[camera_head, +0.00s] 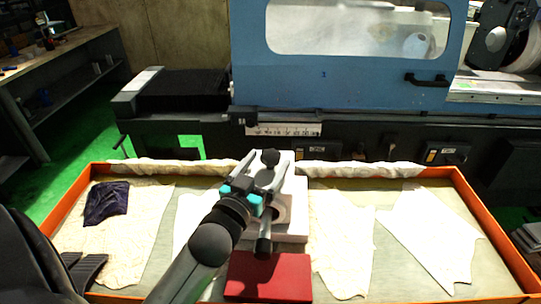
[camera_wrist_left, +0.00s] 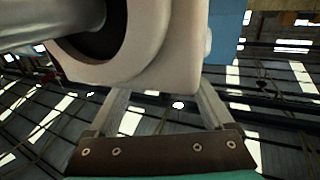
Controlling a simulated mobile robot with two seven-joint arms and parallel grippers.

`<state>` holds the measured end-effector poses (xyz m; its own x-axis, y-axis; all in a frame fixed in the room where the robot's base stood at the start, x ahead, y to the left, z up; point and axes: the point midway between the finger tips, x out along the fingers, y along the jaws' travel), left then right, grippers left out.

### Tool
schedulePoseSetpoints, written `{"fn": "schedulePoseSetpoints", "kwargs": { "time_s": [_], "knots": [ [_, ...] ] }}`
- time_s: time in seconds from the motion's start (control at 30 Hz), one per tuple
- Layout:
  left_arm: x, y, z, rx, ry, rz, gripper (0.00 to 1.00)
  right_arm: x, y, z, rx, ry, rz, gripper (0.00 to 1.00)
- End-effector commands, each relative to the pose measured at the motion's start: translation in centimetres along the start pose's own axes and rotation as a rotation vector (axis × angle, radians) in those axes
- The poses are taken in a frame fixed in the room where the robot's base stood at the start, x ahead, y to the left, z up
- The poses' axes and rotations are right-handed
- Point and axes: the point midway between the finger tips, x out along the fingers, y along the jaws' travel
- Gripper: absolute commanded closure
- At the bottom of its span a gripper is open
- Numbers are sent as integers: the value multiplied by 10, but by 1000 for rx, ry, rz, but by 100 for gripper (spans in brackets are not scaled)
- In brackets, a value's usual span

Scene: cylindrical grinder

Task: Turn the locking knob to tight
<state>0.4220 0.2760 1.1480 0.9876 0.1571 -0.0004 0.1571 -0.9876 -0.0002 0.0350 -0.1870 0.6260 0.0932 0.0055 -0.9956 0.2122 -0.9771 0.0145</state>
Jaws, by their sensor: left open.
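A pale block-shaped fixture (camera_head: 291,215) stands in the orange-rimmed tray, with a round bore and a metal cylinder (camera_head: 263,240) pointing toward me. A dark knob (camera_head: 270,157) shows at its top; it appears to be the locking knob, but its setting cannot be read. My left gripper (camera_head: 263,170), with teal parts, is over the fixture, its fingers spread near the knob. In the left wrist view the two fingers (camera_wrist_left: 162,105) are apart with nothing between them, below the pale housing (camera_wrist_left: 180,70). The knob is not clear there.
A red block (camera_head: 268,277) lies in front of the fixture. The orange tray rim (camera_head: 500,230) surrounds pale cloths (camera_head: 430,235) and a dark purple cloth (camera_head: 106,203). The blue grinder (camera_head: 345,90) stands behind. A workbench (camera_head: 50,60) is at the far left.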

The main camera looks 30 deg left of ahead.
Motion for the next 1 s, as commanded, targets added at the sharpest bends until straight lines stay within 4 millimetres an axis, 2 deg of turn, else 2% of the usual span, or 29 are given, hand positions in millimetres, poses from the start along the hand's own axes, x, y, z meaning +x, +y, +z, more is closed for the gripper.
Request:
{"fn": "schedulePoseSetpoints", "kwargs": {
  "time_s": [0.1,0.23,0.6,1.0],
  "knots": [
    [14,0,-1,0,2,1,15,-1,0,0,0,1,0,50],
    [22,0,-1,1,1,0,15,-1,0,-1,0,1,0,50],
    [26,0,0,0,0,0,15,-1,0,0,-1,0,0,50],
    [26,0,0,0,0,0,59,-1,0,0,-1,-1,0,50]
  ]
}}
